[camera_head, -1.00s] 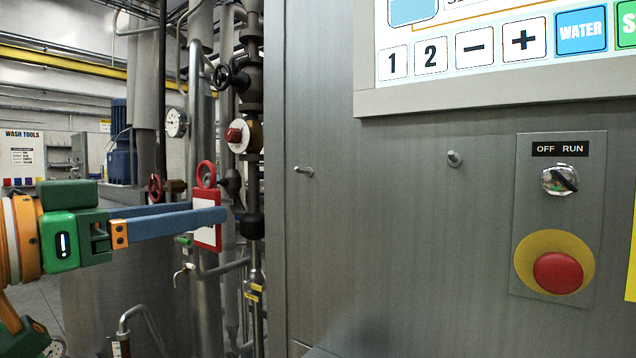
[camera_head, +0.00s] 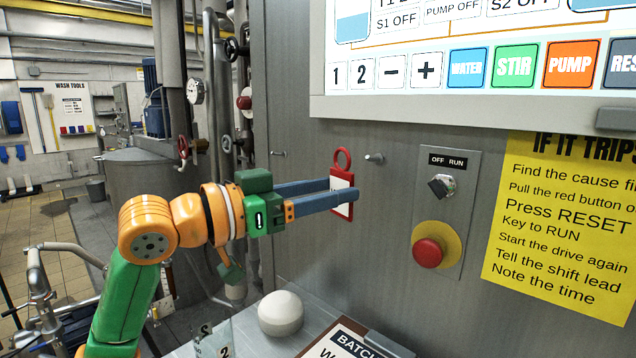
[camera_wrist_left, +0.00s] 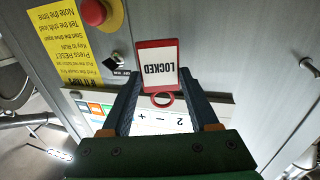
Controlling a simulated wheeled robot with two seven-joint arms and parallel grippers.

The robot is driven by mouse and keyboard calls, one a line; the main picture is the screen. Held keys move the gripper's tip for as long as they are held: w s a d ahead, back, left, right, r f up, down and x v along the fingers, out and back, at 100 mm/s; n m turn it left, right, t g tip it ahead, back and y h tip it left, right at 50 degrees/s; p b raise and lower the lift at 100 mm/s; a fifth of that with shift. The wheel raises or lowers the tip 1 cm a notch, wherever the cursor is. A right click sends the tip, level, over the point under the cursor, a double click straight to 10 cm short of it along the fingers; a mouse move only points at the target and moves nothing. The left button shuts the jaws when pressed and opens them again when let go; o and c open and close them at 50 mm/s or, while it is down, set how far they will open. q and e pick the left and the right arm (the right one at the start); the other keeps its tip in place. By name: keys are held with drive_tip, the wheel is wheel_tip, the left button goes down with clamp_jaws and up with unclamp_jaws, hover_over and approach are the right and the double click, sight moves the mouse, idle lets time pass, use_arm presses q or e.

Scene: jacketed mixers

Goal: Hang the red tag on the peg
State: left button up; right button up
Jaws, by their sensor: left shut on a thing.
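The red tag (camera_head: 343,210) has a white face and a red ring at its top. My left gripper (camera_head: 345,195) is shut on the tag's body, one blue finger on each side, and holds it upright in front of the grey cabinet. In the left wrist view the tag (camera_wrist_left: 157,48) reads "LOCKED" upside down between the fingertips. One metal peg (camera_head: 374,158) sticks out of the cabinet just right of the ring, apart from it in the picture. A second peg (camera_head: 278,153) is farther left. One peg (camera_wrist_left: 310,67) shows at the wrist view's right edge.
Right of the pegs are the OFF/RUN key switch (camera_head: 441,186), the red stop button (camera_head: 428,252) and a yellow notice (camera_head: 560,225). The screen panel (camera_head: 450,105) juts out above. A white dome (camera_head: 281,313) and a batch board (camera_head: 345,342) are below.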

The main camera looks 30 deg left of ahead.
use_arm(q)
drive_tip(key=shift+w+r, duration=0.1)
drive_tip(key=shift+w, duration=0.35)
drive_tip(key=shift+w+d+f+p, duration=0.3)
drive_tip(key=shift+w+p, duration=0.1)
drive_tip(key=shift+w, duration=0.6)
drive_tip(key=shift+w+d+f+p, duration=0.15)
drive_tip(key=shift+w+d+p, duration=0.25)
drive_tip(key=shift+w, duration=0.6)
drive_tip(key=shift+w+d+f+p, duration=0.25)
drive_tip(key=shift+w+p, duration=0.2)
drive_tip(key=shift+w, duration=0.55)
drive_tip(key=o, duration=1.4)
drive_tip(key=shift+s, duration=0.1)
